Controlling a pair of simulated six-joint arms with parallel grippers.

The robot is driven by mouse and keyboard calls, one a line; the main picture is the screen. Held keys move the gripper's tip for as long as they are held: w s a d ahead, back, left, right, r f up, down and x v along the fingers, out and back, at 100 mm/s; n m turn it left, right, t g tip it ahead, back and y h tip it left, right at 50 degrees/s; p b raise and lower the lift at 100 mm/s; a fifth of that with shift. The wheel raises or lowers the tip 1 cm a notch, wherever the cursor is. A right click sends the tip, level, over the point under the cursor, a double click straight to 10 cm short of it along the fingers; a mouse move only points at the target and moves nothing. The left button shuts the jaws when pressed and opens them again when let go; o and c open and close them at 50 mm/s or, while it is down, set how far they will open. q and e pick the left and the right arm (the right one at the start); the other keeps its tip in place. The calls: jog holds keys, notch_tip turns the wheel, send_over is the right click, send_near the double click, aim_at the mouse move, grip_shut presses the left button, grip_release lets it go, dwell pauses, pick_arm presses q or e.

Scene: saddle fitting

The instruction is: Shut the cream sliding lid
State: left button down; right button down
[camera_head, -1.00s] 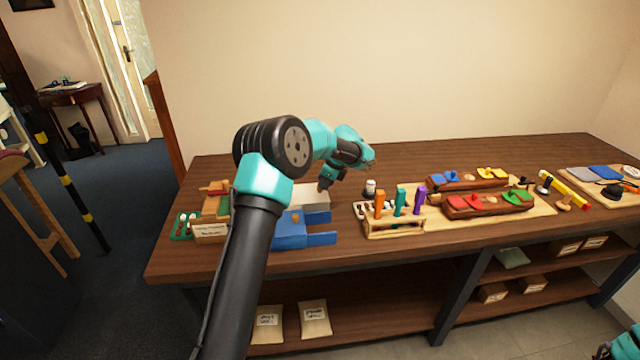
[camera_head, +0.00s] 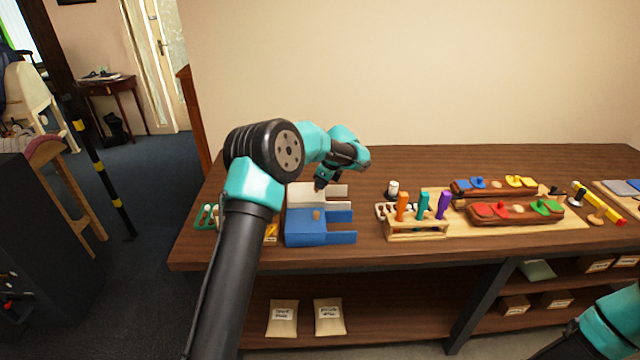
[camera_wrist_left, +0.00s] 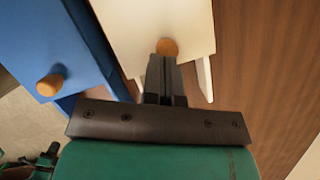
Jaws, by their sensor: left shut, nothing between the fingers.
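The cream lid (camera_head: 301,191) lies on the cream box on the left part of the table, behind a blue box (camera_head: 305,236). Two cream rails (camera_head: 338,188) stick out on its right with a gap between them. The left wrist view shows the cream lid (camera_wrist_left: 150,22) with a round wooden knob (camera_wrist_left: 167,46). My left gripper (camera_head: 319,187) is shut and empty, low over the lid's right part. In the left wrist view its fingertips (camera_wrist_left: 164,60) are right beside the knob; I cannot tell whether they touch it. My right gripper is out of view.
The blue box has its own knob (camera_head: 317,215) and rails (camera_head: 342,237) sticking out to the right. A peg rack (camera_head: 415,232) and a small white-topped bottle (camera_head: 393,188) stand further right. Bare table lies between the cream rails and the bottle.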

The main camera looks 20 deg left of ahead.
pick_arm(q)
jog(key=shift+d+f, duration=0.15)
jog(key=shift+d, duration=0.35)
jog(key=d+f+v, duration=0.1)
jog(key=d+v, duration=0.1)
jog(key=v, duration=0.9)
jog(key=shift+d+r, duration=0.25)
jog(key=shift+d, duration=0.05)
jog(key=w+d+f+y, duration=0.1)
jog(key=d+f+y, duration=0.2)
jog(key=d, duration=0.3)
jog(key=shift+w+y, duration=0.2)
jog(key=shift+y, duration=0.6)
jog(key=shift+a+f, duration=0.1)
jog(key=shift+f, duration=0.1)
